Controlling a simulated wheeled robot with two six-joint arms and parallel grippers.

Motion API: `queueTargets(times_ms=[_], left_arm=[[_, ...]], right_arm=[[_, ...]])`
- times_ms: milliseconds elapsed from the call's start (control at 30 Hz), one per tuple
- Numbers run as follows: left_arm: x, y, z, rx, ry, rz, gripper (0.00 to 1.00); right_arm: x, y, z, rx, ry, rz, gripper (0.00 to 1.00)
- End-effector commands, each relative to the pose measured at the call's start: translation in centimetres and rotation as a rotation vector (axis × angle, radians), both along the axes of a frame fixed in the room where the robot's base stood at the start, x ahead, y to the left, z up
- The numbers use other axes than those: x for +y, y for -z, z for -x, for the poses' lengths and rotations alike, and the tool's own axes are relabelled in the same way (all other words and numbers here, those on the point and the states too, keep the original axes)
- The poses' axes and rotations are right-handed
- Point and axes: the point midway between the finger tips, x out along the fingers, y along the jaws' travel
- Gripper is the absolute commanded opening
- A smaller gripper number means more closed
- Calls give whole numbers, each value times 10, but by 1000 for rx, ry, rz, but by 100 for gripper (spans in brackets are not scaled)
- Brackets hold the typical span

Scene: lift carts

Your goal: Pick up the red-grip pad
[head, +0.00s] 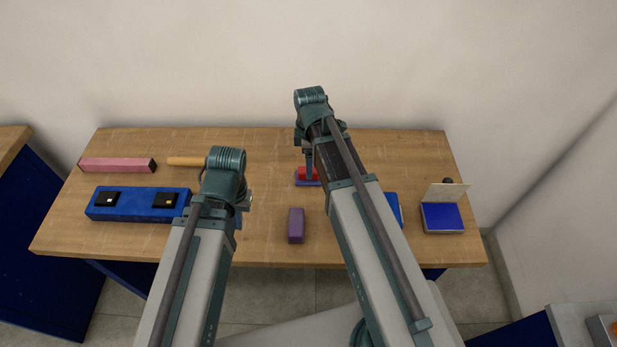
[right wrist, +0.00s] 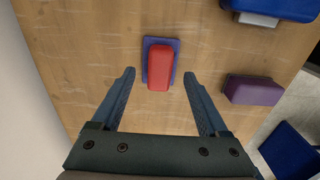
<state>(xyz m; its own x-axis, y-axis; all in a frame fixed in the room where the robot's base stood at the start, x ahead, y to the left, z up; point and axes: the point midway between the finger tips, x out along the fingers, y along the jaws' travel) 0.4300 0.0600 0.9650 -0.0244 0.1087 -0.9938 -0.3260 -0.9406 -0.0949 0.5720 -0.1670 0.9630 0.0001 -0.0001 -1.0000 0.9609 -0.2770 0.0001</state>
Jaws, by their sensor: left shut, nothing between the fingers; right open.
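The red-grip pad is a red block on a flat purple-blue base. It lies on the wooden table, partly hidden by my right arm in the head view (head: 307,174), and is in full sight in the right wrist view (right wrist: 159,68). My right gripper (right wrist: 158,74) is open, its fingers on either side of the pad's near part in that view, with gaps on both sides. I cannot tell its height above the pad. My left gripper (head: 244,203) is shut and empty, left of the pad, mostly hidden behind its own wrist.
A purple block (head: 296,225) lies near the front edge. A blue holder (head: 130,211) with two black pieces, a pink bar (head: 117,165) and a wooden rod (head: 186,161) are left. A blue box (head: 442,217) with a raised flap is right; another blue thing (head: 394,208) is half hidden.

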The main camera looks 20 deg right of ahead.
Motion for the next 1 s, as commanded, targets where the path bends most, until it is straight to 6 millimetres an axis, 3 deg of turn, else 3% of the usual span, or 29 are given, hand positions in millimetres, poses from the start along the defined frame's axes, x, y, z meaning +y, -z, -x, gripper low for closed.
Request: queueTargets(times_ms=[33, 267, 600, 1000], left_arm=[[0, 12, 0, 0, 0, 0, 0], [0, 40, 0, 0, 0, 0, 0], [0, 41, 0, 0, 0, 0, 0], [0, 41, 0, 0, 0, 0, 0]], right_arm=[[1, 12, 0, 0, 0, 0, 78], [3, 40, -1, 0, 0, 0, 78], [3, 41, -1, 0, 0, 0, 76], [3, 41, -1, 0, 0, 0, 4]])
